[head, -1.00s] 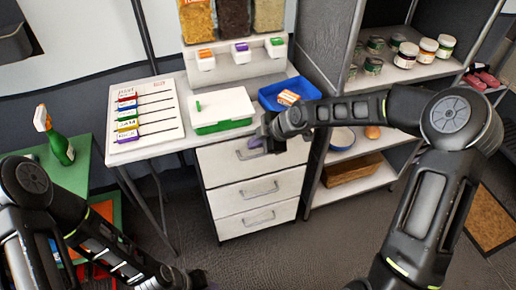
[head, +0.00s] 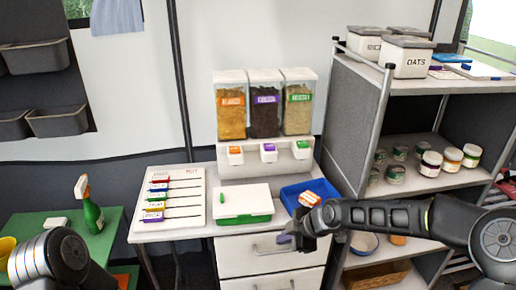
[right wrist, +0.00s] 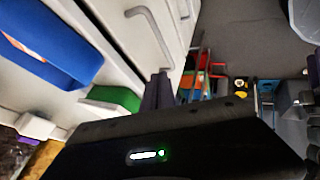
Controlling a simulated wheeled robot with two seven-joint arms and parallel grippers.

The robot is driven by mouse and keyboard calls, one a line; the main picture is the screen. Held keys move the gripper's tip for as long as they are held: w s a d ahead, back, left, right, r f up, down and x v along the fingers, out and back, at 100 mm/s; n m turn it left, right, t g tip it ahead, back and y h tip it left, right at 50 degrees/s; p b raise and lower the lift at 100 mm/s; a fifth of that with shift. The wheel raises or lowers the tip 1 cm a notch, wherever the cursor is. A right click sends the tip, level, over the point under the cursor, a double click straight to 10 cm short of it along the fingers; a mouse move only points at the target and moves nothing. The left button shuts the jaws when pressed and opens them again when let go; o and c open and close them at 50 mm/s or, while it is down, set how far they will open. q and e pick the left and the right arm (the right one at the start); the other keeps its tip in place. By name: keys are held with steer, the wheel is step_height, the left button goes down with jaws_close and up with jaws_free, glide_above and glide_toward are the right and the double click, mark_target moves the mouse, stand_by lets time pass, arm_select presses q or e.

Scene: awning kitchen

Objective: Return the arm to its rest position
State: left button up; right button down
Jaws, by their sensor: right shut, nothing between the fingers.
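My right gripper (head: 296,240) shows in the head view in front of the white drawer unit, by the top drawer's handle (head: 272,245). Its purple-grey fingers (right wrist: 158,92) show in the right wrist view, closed together and empty, near a drawer handle (right wrist: 152,38); I cannot tell whether they touch it. My right arm (head: 400,218) reaches in from the right. My left arm (head: 55,258) shows at the lower left of the head view; its gripper is out of the picture.
The worktop holds a white box with green base (head: 243,204), a blue tray (head: 290,198) and a striped board (head: 170,196). Dispensers (head: 265,105) stand behind. A shelf (head: 420,185) with jars stands at the right. A green spray bottle (head: 91,212) stands on a green table.

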steer(key=s+a+f+m+g, duration=0.1)
steer(key=s+a+f+m, duration=0.3)
steer(key=s+f+m, duration=1.15)
steer(key=s+f+m+g, duration=0.1)
steer(key=s+f, duration=0.3)
steer(key=s, duration=0.4)
steer(key=s+a+f+m+g+p, duration=0.1)
steer(key=s+f+m+g, duration=0.1)
steer(key=s, duration=0.6)
step_height(320, 180, down, 2)
steer(key=shift+s+f+m+g+h, duration=0.2)
steer(key=shift+m+g+h, duration=0.1)
steer(key=shift+m+h, duration=0.15)
steer(key=shift+a, duration=0.1)
